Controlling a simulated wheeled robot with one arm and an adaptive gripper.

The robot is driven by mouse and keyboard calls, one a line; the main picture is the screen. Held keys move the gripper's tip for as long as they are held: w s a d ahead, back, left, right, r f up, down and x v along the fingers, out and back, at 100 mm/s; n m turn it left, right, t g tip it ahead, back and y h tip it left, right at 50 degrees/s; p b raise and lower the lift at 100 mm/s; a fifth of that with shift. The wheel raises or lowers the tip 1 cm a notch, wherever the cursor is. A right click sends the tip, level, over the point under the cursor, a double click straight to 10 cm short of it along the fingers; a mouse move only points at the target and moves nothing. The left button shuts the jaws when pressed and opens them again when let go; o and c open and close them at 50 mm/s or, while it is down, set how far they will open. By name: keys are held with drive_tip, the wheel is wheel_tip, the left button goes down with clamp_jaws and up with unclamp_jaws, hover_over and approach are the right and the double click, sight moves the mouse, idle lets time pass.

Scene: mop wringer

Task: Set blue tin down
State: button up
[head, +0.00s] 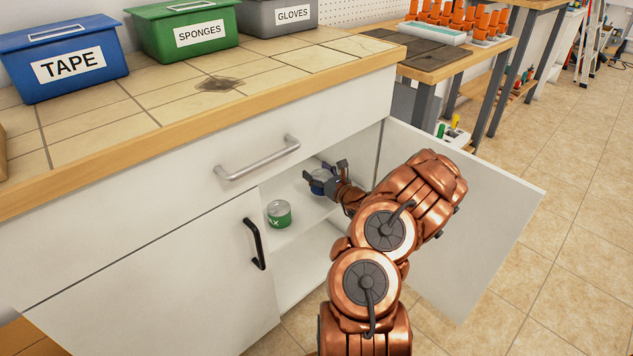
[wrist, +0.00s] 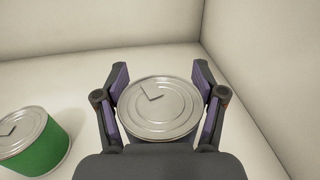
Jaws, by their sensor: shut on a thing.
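The blue tin (head: 319,182) is inside the open cabinet, on the upper shelf's right side, in the head view. My gripper (head: 328,176) is around it there and partly hides it. In the wrist view the tin's round silver lid (wrist: 158,107) sits between the two fingers of my gripper (wrist: 160,100), which is shut on it. The tin looks upright. Its blue side is hidden in the wrist view, and I cannot tell whether its base touches the shelf.
A green tin (head: 279,214) stands left of the blue tin on the shelf (head: 290,228). The open cabinet door (head: 470,215) stands to the right of my arm. Shelf walls rise behind and right of the held tin. Labelled bins, including a blue TAPE bin (head: 65,60), stand on the countertop.

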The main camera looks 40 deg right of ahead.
drive_tip(key=shift+w+d, duration=0.1)
drive_tip(key=shift+w, duration=0.25)
drive_tip(key=shift+w+d+f+b, duration=0.1)
drive_tip(key=shift+f+b, duration=0.8)
drive_tip(key=shift+f, duration=0.8)
drive_tip(key=shift+f, duration=0.15)
drive_tip(key=o, duration=1.3)
drive_tip(key=shift+s+r, duration=0.2)
drive_tip(key=shift+s, duration=0.1)
drive_tip(key=s+a+p, duration=0.1)
drive_tip(key=s+p, duration=0.2)
drive_tip(key=s, duration=0.8)
drive_tip(key=shift+s+a, duration=0.15)
drive_tip(key=shift+s+f, duration=0.1)
